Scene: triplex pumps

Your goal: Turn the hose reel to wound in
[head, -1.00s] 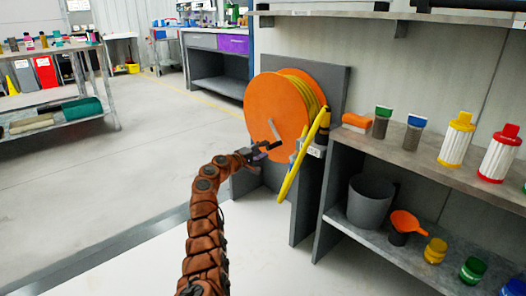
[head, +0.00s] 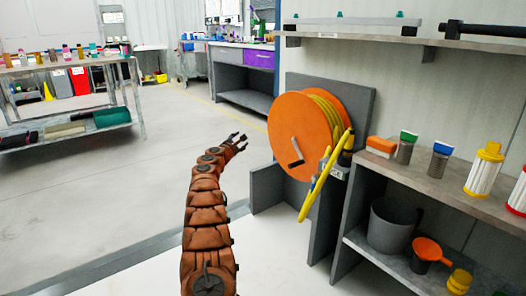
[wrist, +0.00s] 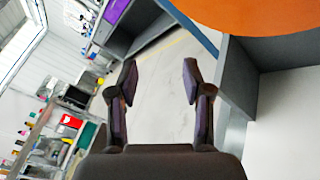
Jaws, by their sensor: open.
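The hose reel (head: 290,128) is an orange disc with yellow hose (head: 326,112) wound behind it, mounted on a grey panel. A yellow hose end (head: 322,180) hangs at the reel's right side. My gripper (head: 240,140) is open and empty, left of the reel and apart from it. In the wrist view my gripper's fingers (wrist: 160,80) are spread with only floor between them. The reel's orange edge (wrist: 265,14) shows at the top right there; the crank is out of that view.
A shelf unit (head: 440,190) stands right of the reel, holding bottles, a grey bucket (head: 392,224) and an orange funnel (head: 430,250). A grey support panel (head: 268,188) stands below the reel. Open floor (head: 170,110) lies to the left.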

